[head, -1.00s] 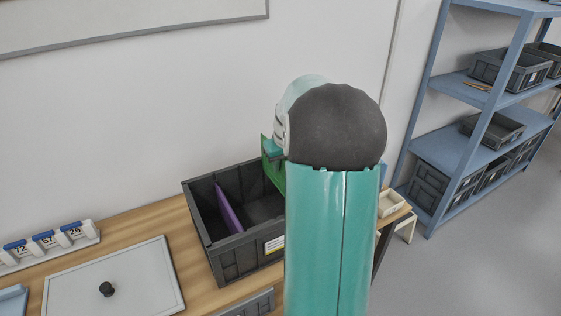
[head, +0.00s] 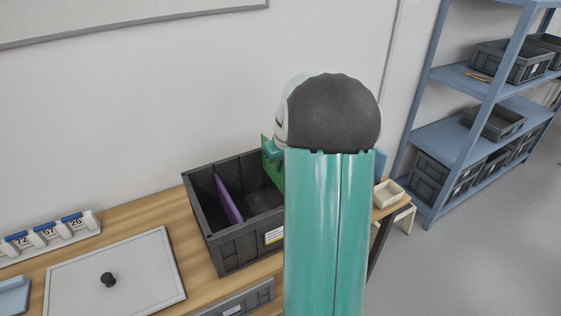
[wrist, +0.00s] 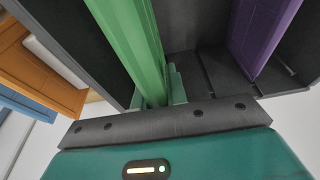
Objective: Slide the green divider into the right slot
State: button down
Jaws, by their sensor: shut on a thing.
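A dark grey box (head: 233,250) stands on the wooden table. It also shows in the wrist view (wrist: 299,68). A purple divider (head: 227,200) stands inside its left part; it also shows in the wrist view (wrist: 262,35). The green divider (head: 277,174) is at the box's right part, mostly hidden behind my arm. My gripper (head: 271,150) is at its upper end. In the wrist view my gripper (wrist: 166,92) is shut on the green divider (wrist: 130,38), which stretches away along the box wall. The right slot and the divider's lower edge cannot be made out.
A numbered rack (head: 45,240) is at the far left. A small cream tray (head: 389,193) sits at the table's right end. Blue shelves (head: 480,100) with grey bins stand at right.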

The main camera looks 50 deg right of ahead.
aim_at(281, 190)
jog(key=shift+f, duration=0.4)
jog(key=shift+f, duration=0.1)
jog(key=shift+f, duration=4.3)
jog(key=c, duration=1.3)
grip_release()
jog(key=v, duration=1.3)
jog(key=shift+r, duration=0.4)
